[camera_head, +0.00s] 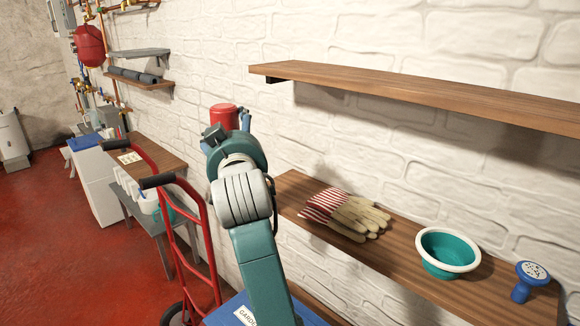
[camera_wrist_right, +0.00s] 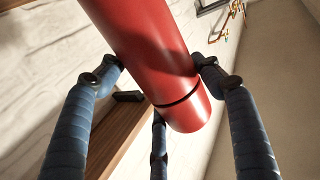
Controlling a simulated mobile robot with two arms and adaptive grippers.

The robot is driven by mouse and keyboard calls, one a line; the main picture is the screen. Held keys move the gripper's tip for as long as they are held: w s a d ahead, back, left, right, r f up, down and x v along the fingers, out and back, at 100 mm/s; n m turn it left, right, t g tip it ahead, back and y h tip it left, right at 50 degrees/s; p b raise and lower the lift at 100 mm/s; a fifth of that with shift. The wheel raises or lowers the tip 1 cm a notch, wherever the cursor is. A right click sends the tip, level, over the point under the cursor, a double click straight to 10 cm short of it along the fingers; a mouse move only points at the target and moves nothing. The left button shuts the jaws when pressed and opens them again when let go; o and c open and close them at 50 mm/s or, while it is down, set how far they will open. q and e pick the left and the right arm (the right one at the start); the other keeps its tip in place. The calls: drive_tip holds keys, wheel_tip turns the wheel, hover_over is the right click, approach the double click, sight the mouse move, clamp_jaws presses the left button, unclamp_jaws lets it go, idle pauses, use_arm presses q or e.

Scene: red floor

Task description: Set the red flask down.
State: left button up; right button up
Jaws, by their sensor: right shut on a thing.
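The red flask (camera_head: 223,115) shows above my right arm in the head view, its lower part hidden behind the wrist. My right gripper (camera_head: 236,124) is shut on it and holds it up in front of the white wall. In the right wrist view the red flask (camera_wrist_right: 150,45) runs from the top edge down to a rounded end with a dark ring. The blue fingers of the right gripper (camera_wrist_right: 158,85) are around it. My left gripper is not in view.
A lower wooden shelf (camera_head: 400,243) holds striped gloves (camera_head: 345,212), a teal bowl (camera_head: 448,252) and a blue sprinkler head (camera_head: 531,278). The upper shelf (camera_head: 430,97) is bare. A red hand truck (camera_head: 200,235) stands left of my arm, near a grey table (camera_head: 145,215).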

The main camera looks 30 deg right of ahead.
drive_tip(key=w+d+p, duration=0.3)
drive_tip(key=d, duration=0.6)
drive_tip(key=w+d+p, duration=0.3)
drive_tip(key=d, duration=0.6)
wheel_tip(320, 180, down, 7)
drive_tip(key=p, duration=0.2)
drive_tip(key=shift+d, duration=0.25)
drive_tip(key=shift+w+r, duration=0.1)
drive_tip(key=o, duration=1.9)
drive_tip(key=shift+a, duration=0.1)
drive_tip(key=b+v, duration=0.3)
drive_tip(key=v, duration=0.9)
